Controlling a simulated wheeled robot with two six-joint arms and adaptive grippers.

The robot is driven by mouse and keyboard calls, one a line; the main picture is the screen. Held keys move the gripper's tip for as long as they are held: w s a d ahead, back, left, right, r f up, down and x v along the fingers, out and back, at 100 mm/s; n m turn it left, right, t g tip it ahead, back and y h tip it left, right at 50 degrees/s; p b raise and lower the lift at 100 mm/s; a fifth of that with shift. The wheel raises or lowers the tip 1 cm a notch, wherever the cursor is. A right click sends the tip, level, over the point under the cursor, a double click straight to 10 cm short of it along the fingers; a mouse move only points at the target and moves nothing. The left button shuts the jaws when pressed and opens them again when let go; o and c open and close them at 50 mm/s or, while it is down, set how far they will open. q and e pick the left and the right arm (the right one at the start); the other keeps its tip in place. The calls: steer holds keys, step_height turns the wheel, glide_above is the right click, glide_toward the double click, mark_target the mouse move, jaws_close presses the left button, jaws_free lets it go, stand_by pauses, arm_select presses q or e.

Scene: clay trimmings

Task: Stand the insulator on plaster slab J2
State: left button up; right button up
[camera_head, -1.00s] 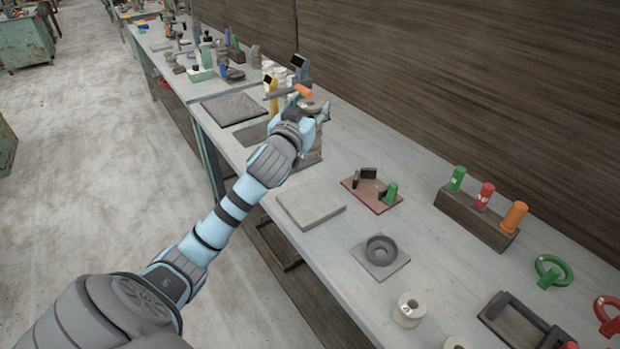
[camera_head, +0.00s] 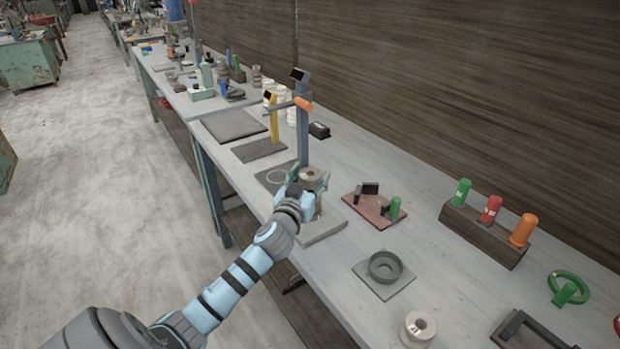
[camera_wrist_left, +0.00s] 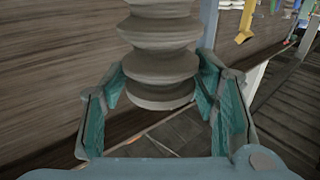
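The insulator (camera_head: 312,176) is a grey-beige ribbed clay piece with a hole in its top. It looks upright in the head view, and its ribbed body (camera_wrist_left: 162,50) fills the upper middle of the left wrist view. My left gripper (camera_head: 308,186) is shut on it, with a teal-padded finger on each side (camera_wrist_left: 160,92). My right gripper is not in view.
A dark slab with a pale ring mark (camera_head: 272,177) lies behind, beside a blue-grey post (camera_head: 303,130). A reddish board with small fixtures (camera_head: 372,208) is close on the right. A grey ring on a tile (camera_head: 385,268) and a white roll (camera_head: 418,328) stand nearer.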

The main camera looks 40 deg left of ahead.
arm_select(q)
steer(key=shift+o, duration=0.6)
steer(key=shift+r, duration=0.1)
steer(key=v, duration=1.2)
steer(key=shift+r, duration=0.1)
